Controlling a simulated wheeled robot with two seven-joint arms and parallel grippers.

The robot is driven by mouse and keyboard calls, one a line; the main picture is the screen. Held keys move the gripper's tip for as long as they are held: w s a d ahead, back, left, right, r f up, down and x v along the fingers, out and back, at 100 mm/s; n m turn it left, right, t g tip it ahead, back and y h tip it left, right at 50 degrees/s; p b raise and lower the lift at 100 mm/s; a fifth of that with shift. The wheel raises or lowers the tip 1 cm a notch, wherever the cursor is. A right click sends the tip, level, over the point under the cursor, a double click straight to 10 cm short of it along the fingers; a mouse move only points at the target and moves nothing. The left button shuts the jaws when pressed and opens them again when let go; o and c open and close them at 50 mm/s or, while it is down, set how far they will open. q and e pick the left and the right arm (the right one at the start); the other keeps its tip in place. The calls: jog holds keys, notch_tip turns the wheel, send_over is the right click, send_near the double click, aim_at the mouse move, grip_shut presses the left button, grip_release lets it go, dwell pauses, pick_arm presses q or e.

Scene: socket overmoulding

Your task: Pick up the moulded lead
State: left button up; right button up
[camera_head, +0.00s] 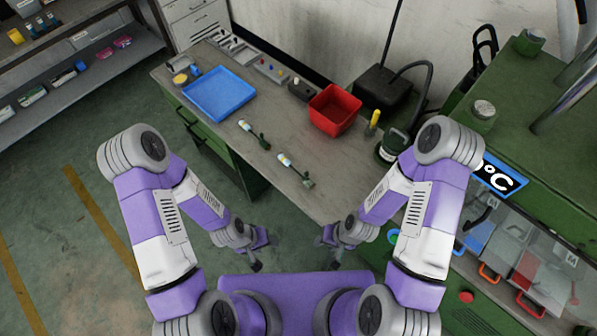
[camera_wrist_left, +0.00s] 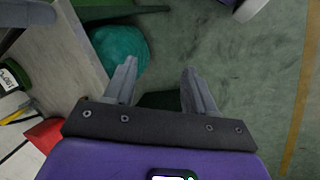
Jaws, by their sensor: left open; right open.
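Two short leads lie on the workbench, each with a pale, yellowish end and a dark green end. One lead (camera_head: 254,134) lies nearer the blue tray, and the other lead (camera_head: 296,170) lies closer to the front edge. I cannot tell which is the moulded lead. My left gripper (camera_head: 256,258) is open and empty, low in front of the bench and apart from both leads.
On the workbench (camera_head: 235,134) stand a blue tray (camera_head: 219,93) at left and a red bin (camera_head: 335,110) at right. A yellow-handled tool (camera_head: 374,119) stands beside the bin. A green machine (camera_head: 535,130) fills the right. Bench surface around the leads is clear.

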dwell(0.4)
pick_arm(q)
jog(key=m+t+y+b, duration=0.1)
jog(key=m+y+b, duration=0.7)
jog(key=m, duration=1.7)
send_near(289, 162)
jog(key=shift+h, duration=0.9)
jog(key=s+a+f, duration=0.1)
jog(key=a+f, duration=0.1)
jog(key=s+a+f+b, duration=0.1)
jog(key=s+a+f, duration=0.3)
jog(key=shift+a+f+b, duration=0.3)
jog(key=shift+a+b, duration=0.05)
jog(key=shift+a, duration=0.05)
jog(key=w+d+r+m, duration=0.1)
jog(key=d, duration=0.1)
jog(key=w+d+r+m+t+b, duration=0.1)
jog(key=r+m, duration=0.1)
jog(key=w+d+r+m+y, duration=0.1)
jog(key=w+d+m, duration=0.1)
jog(key=shift+d+r+t+b, duration=0.3)
jog(key=shift+t+b, duration=0.1)
jog(key=x, duration=0.7)
jog(key=shift+a+f, duration=0.1)
grip_shut()
